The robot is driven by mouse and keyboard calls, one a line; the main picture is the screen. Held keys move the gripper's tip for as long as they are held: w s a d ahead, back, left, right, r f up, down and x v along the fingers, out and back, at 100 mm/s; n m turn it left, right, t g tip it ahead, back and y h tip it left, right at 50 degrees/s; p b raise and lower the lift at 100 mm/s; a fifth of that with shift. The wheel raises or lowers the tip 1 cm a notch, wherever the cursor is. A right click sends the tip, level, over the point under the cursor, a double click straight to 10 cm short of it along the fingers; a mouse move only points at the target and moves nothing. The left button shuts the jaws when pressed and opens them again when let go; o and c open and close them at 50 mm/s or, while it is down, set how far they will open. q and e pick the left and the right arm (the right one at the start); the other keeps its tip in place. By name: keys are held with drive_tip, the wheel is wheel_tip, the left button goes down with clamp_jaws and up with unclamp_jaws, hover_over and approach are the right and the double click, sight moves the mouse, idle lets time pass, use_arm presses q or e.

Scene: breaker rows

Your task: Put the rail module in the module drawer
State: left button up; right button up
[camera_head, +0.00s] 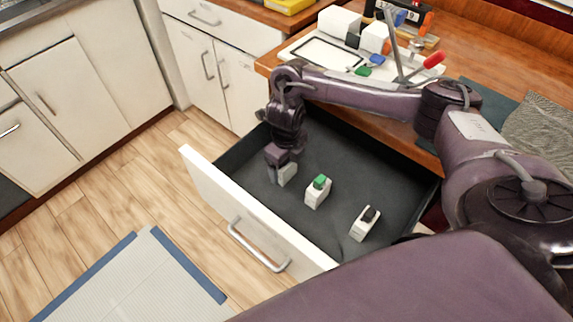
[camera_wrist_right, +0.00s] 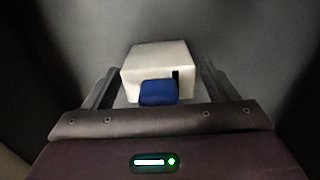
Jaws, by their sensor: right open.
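The module drawer (camera_head: 222,200) is pulled open, with a white front and a dark inside. A white rail module (camera_head: 288,173) is at my right gripper (camera_head: 280,178), near the drawer's left end. The wrist view shows this module (camera_wrist_right: 158,60) with a blue part, between the two fingers and with gaps on both sides. The right gripper is open. I cannot tell whether the module touches the drawer floor. A green-topped module (camera_head: 318,193) and a black-topped module (camera_head: 364,224) stand in the drawer. My left gripper is not in view.
The wooden counter (camera_head: 490,60) behind the drawer holds a white tray (camera_head: 335,50), white blocks, and red- and orange-handled tools. The drawer's back floor is clear. A pale mat (camera_head: 140,280) lies on the wood floor.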

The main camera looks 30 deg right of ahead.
wheel_tip(320, 180, up, 4)
drive_tip(key=shift+w+r+p, duration=0.1)
drive_tip(key=shift+r+p, duration=0.1)
drive_tip(key=shift+p, duration=0.65)
wheel_tip(320, 180, up, 6)
drive_tip(key=shift+f+p, duration=0.1)
drive_tip(key=shift+p, duration=1.1)
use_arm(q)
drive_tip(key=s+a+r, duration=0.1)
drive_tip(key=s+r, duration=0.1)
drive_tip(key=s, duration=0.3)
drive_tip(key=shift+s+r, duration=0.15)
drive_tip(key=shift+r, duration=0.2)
use_arm(e)
drive_tip(key=shift+r, duration=0.45)
